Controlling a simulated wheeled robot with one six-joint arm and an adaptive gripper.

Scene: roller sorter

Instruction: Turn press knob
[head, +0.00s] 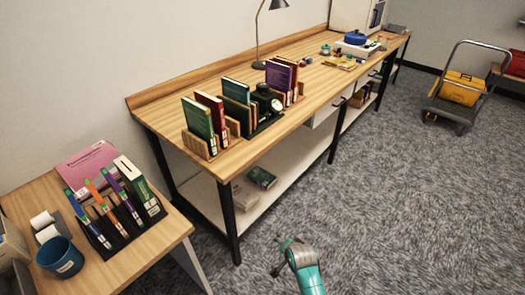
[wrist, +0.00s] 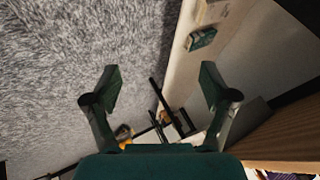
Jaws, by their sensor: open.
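A black device with a round pale dial (head: 277,105) stands among the upright books on the long wooden bench. It may be the press with its knob, but it is too small to tell. My teal gripper (head: 281,256) is low over the carpet in front of the bench, well apart from that device. In the wrist view my gripper (wrist: 160,84) has its two dark fingers spread wide with nothing between them. The device does not show clearly in the wrist view.
The long bench (head: 225,165) has a lower shelf with books (head: 262,178). A side table (head: 160,245) at left holds a book rack (head: 130,232) and a blue cup (head: 60,258). A trolley with a yellow case (head: 461,92) stands at right. The carpet between is clear.

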